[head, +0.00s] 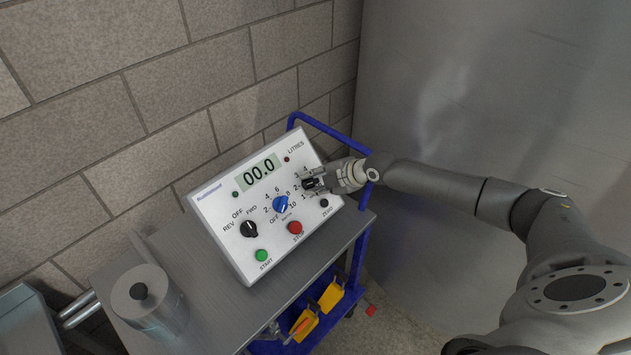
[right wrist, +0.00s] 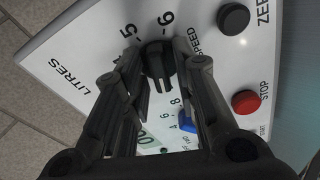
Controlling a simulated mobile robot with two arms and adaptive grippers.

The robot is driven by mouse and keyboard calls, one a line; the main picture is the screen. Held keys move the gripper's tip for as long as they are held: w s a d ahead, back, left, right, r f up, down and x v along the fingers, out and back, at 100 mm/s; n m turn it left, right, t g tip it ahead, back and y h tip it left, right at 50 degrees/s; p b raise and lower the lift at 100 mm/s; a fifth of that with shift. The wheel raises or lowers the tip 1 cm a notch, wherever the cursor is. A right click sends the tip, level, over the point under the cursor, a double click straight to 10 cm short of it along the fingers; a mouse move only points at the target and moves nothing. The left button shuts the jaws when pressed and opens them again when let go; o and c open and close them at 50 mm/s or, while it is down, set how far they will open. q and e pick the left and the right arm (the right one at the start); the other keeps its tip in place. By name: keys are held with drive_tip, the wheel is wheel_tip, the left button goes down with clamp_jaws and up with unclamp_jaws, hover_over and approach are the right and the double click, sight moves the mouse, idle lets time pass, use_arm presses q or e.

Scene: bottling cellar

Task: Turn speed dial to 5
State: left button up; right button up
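The speed dial (right wrist: 158,62) is a black knob on the sloped white control panel (head: 222,205). In the right wrist view the printed 5 and 6 show beside it, and its raised ridge runs roughly up and down the picture. My right gripper (head: 309,184) is at the dial, at the panel's right side. Its two fingers close in on opposite sides of the knob in the right wrist view (right wrist: 157,65). In the head view the gripper hides most of the dial, and I cannot read its setting. My left gripper is out of view.
A blue knob (head: 280,204), black direction knob (head: 249,229), red stop button (head: 295,227), green start button (head: 261,255) and black zero button (head: 324,203) are near. The display (head: 259,172) reads 00.0. The panel stands on a blue-framed cart (head: 225,320) by a block wall.

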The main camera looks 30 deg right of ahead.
clamp_jaws()
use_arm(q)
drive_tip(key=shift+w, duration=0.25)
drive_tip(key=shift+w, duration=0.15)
